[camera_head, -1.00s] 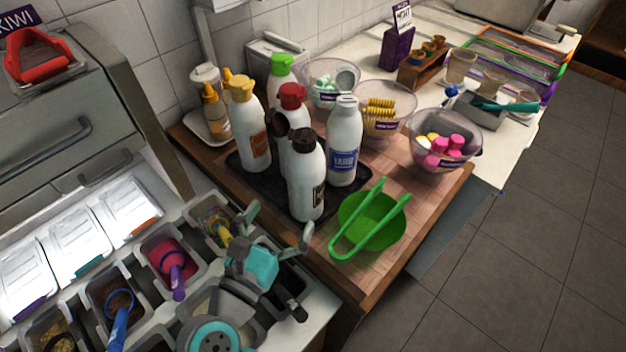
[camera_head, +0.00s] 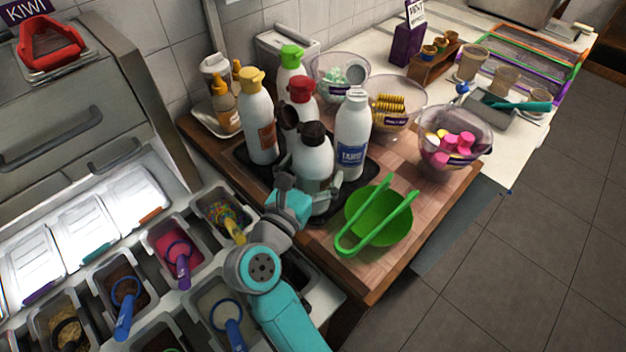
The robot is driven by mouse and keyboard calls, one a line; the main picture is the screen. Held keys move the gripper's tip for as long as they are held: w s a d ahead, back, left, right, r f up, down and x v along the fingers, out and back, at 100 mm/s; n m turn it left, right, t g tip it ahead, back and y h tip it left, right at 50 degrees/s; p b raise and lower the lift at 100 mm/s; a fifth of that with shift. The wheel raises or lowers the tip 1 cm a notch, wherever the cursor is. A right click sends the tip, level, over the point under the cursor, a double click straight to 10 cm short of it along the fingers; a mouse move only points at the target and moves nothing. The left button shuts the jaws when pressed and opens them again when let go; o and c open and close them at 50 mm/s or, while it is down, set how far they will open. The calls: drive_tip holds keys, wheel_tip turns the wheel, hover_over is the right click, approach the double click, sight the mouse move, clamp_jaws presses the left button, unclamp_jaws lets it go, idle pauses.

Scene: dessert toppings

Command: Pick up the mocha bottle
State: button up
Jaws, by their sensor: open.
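A white bottle with a dark brown cap (camera_head: 313,152) stands upright at the near edge of a black tray (camera_head: 245,160); it looks like the mocha bottle, though its label is hidden now. My gripper (camera_head: 312,192) is open at the lower body of this bottle, its fingers appearing on either side. I cannot tell whether they touch it. My wrist hides the bottle's lower left.
Close by stand bottles with a yellow cap (camera_head: 258,125), red cap (camera_head: 303,97), green cap (camera_head: 290,66) and white cap (camera_head: 352,135). A green bowl with tongs (camera_head: 378,215) lies to the right. Topping bins (camera_head: 175,245) are at the left.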

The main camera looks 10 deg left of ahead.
sight(308, 138)
drive_tip(key=c, duration=1.1)
drive_tip(key=shift+r, duration=0.15)
wheel_tip(308, 138, up, 8)
drive_tip(key=shift+r, duration=0.25)
drive_tip(key=o, duration=0.3)
drive_tip(key=shift+r, duration=0.6)
drive_tip(key=shift+c, duration=1.4)
drive_tip(key=shift+r, duration=0.15)
